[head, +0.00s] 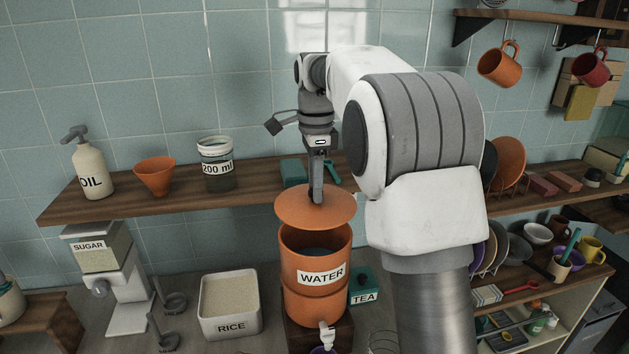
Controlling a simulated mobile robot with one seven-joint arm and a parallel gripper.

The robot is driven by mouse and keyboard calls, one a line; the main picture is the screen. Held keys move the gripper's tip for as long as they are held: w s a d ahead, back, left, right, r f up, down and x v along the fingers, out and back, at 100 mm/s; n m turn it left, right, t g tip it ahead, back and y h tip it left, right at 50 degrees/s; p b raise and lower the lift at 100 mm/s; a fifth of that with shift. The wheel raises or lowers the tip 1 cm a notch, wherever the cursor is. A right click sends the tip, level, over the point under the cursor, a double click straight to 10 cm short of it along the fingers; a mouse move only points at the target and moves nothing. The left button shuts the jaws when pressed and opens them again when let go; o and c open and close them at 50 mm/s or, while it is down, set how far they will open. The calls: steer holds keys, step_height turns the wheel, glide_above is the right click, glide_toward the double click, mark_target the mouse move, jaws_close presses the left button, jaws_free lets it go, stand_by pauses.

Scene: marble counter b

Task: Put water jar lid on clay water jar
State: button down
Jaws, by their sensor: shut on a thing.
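The water jar lid (335,214) is a flat, round orange-brown disc. My gripper (317,196) points down and is shut on the lid near its middle; the fingertips and the grasped part are partly hidden. The lid is above the clay water jar (291,300), which is the same colour and carries a white WATER label. The jar stands upright with its mouth open, and its dark inside shows below the lid. The lid appears apart from the rim, a little above it. A white tap (327,336) is at the jar's lower front.
A wooden shelf (120,204) behind holds an oil bottle (91,170), an orange funnel (155,176) and a glass jar (217,164). A rice container (230,304) stands left of the jar, a green tea box (364,284) close on its right. A dish rack with plates is farther right.

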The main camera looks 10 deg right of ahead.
mark_target(315, 213)
steer(key=shift+f, duration=0.7)
step_height(315, 213, down, 5)
steer(key=b, duration=0.4)
steer(key=shift+b, duration=0.3)
steer(key=shift+f, duration=0.4)
steer(key=shift+c, duration=2.1)
jaws_free()
